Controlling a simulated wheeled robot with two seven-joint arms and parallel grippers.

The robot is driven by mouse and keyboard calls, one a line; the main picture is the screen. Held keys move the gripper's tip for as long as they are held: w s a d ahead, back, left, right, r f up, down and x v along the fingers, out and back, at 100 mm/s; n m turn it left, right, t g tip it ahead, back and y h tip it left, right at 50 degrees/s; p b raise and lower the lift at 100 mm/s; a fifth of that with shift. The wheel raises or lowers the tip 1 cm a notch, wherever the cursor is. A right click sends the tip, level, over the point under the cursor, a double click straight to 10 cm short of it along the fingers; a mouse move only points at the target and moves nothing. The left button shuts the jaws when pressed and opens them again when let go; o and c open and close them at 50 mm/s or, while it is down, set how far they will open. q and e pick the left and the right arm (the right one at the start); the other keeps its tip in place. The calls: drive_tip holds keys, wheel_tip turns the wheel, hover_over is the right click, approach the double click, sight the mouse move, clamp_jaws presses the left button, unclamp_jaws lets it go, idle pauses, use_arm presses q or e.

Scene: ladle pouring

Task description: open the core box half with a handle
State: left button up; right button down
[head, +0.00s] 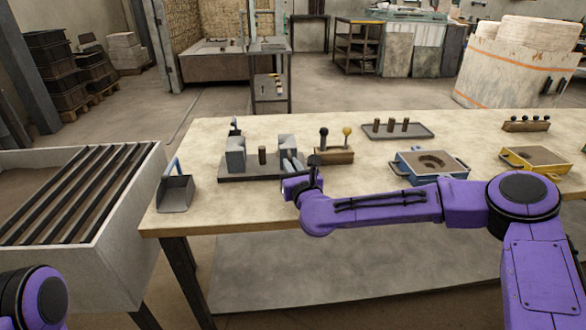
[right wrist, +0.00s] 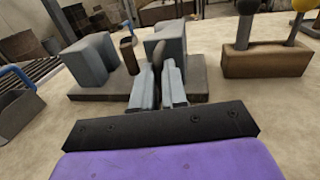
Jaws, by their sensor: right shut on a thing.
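The core box has two grey-blue halves, the left half (head: 235,154) and the right half (head: 287,143), standing apart on a dark base plate (head: 232,172). A brown cylinder (head: 262,156) stands upright between them. In the right wrist view the left half (right wrist: 90,62) and right half (right wrist: 168,38) also show. My right gripper (head: 293,166) is at the near side of the right half. In the right wrist view its two grey fingers (right wrist: 159,87) are shut on a dark handle (right wrist: 157,54) in front of that half. Only part of my left arm shows at the lower left; its gripper is out of view.
A grey scoop (head: 175,193) with a blue handle stands left of the base plate. A wooden block (head: 334,156) with ball-topped tools is close on the right. Beyond are a tray (head: 419,131), a blue mould box (head: 399,168) and a yellow one (head: 514,163). The front-left tabletop is bare.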

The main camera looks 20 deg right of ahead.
drive_tip(key=c, duration=1.2)
unclamp_jaws()
drive_tip(key=shift+o, duration=0.2)
drive_tip(key=shift+a, duration=0.1)
drive_tip(key=s+b, duration=0.1)
drive_tip(key=s, duration=0.9)
drive_tip(key=shift+s, duration=0.25)
